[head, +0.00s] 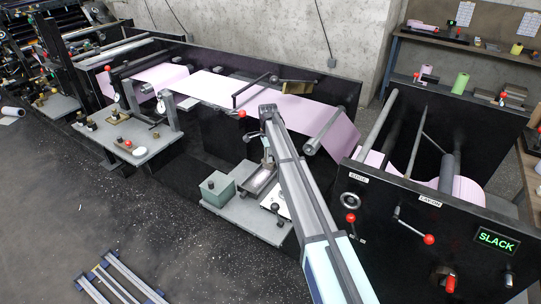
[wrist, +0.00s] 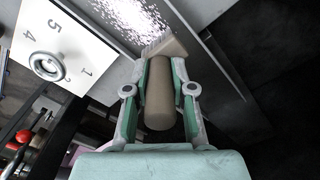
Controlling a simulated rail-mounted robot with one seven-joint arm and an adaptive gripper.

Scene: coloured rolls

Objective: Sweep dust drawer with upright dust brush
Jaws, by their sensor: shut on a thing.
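In the wrist view my gripper (wrist: 160,82) is shut on the upright dust brush (wrist: 160,105), with its green-lined fingers on either side of the thick beige handle. The brush head, with pale bristles, points to the top of the picture, at the edge of the dust drawer (wrist: 187,18). White specks of dust (wrist: 135,18) lie on the drawer's grey floor. I cannot tell whether the bristles touch the floor. In the head view the drawer (head: 259,183) shows as a shallow tray partly behind my arm; the brush and fingers are mostly hidden there.
A white plate with numerals and a round knob (wrist: 47,66) is left of the drawer. A grey-green box (head: 217,188) stands beside the drawer on a light shelf (head: 240,215). Black machine panels, a pink web (head: 215,85) and red-knobbed levers (head: 429,239) surround it.

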